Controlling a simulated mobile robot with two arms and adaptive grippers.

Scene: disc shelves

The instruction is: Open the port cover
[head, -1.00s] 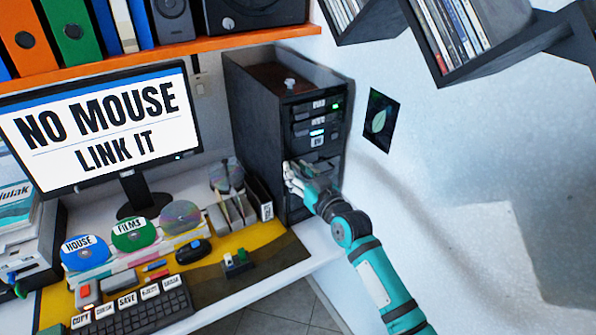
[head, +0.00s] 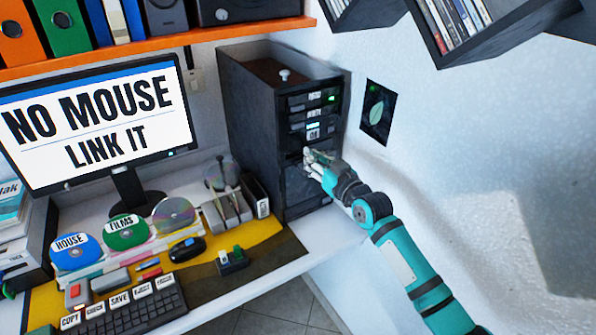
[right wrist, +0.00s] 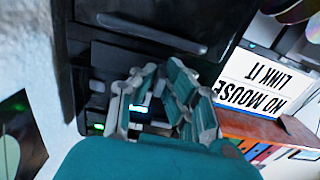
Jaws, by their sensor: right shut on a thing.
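The dark computer tower (head: 255,140) stands at the back right end of the desk. The port cover (head: 308,188) appears to be the dark panel low on its front; it also shows in the right wrist view (right wrist: 155,50), which is upside down. My right gripper (head: 307,157) is at the tower front, around the upper edge of that panel and below the lit drive bays. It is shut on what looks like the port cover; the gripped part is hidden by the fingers. The gripper also fills the middle of the right wrist view (right wrist: 160,72). My left gripper is not in view.
A monitor (head: 95,120) reads "NO MOUSE LINK IT". A keyboard (head: 135,308), mouse (head: 187,249), discs and a small block with a green switch (head: 233,260) are on the desk. Disc shelves (head: 480,50) hang at the upper right. A white wall flanks the tower.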

